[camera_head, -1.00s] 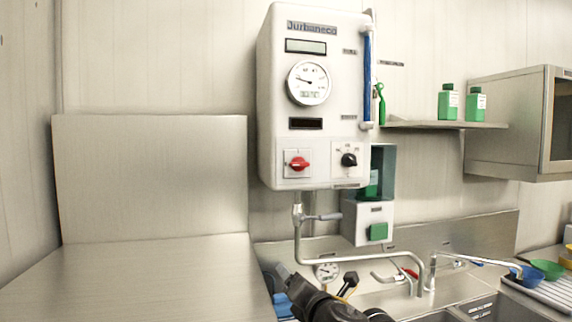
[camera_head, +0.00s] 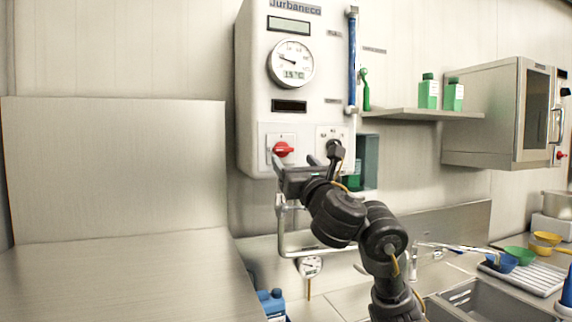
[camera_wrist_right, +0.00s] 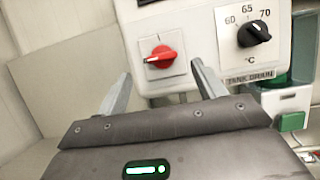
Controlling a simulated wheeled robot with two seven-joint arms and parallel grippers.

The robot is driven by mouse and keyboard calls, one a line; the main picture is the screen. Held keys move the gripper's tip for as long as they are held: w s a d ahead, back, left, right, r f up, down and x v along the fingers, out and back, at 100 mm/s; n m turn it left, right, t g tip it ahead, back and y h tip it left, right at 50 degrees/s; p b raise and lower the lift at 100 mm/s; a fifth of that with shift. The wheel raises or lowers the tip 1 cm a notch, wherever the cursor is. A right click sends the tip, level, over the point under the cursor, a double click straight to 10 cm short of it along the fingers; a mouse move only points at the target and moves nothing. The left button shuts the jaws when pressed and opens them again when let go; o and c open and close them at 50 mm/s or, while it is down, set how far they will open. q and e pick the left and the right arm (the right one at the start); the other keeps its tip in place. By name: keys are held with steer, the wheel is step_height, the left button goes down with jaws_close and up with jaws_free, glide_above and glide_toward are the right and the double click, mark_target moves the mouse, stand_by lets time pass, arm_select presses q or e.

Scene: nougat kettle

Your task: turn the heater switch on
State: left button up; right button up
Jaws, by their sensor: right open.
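The heater unit (camera_head: 260,90) is a white wall box with a round gauge and a digital display. A red rotary switch (camera_head: 283,149) sits on a light square plate at its lower left; it also shows in the right wrist view (camera_wrist_right: 160,57), its handle lying roughly crosswise. A black temperature knob (camera_wrist_right: 254,34) marked 60, 65, 70 sits to its right. My right gripper (camera_head: 294,160) is open and empty just below the red switch. In the right wrist view its two fingers (camera_wrist_right: 158,85) point toward the box, with the switch beyond and between them, apart from them. My left gripper is not in view.
A bent metal pipe (camera_head: 281,235) runs below the box, with a small gauge (camera_head: 309,267) near it. A shelf with green bottles (camera_head: 429,92) is to the right. A metal panel and counter (camera_head: 115,170) are clear at left.

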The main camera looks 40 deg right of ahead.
mark_target(286, 149)
steer(key=b+x, duration=0.2)
steer(key=x, duration=0.2)
steer(key=shift+w+d+f+b, duration=0.15)
steer(key=shift+w+d+b, duration=0.15)
steer(key=shift+d+b, duration=0.1)
steer(key=shift+w+d+r, duration=0.15)
steer(key=shift+w+r, duration=0.4)
steer(key=shift+w, duration=0.2)
steer(key=shift+w+d+r, duration=0.1)
steer(key=shift+w+r, duration=0.05)
steer(key=shift+w, duration=0.2)
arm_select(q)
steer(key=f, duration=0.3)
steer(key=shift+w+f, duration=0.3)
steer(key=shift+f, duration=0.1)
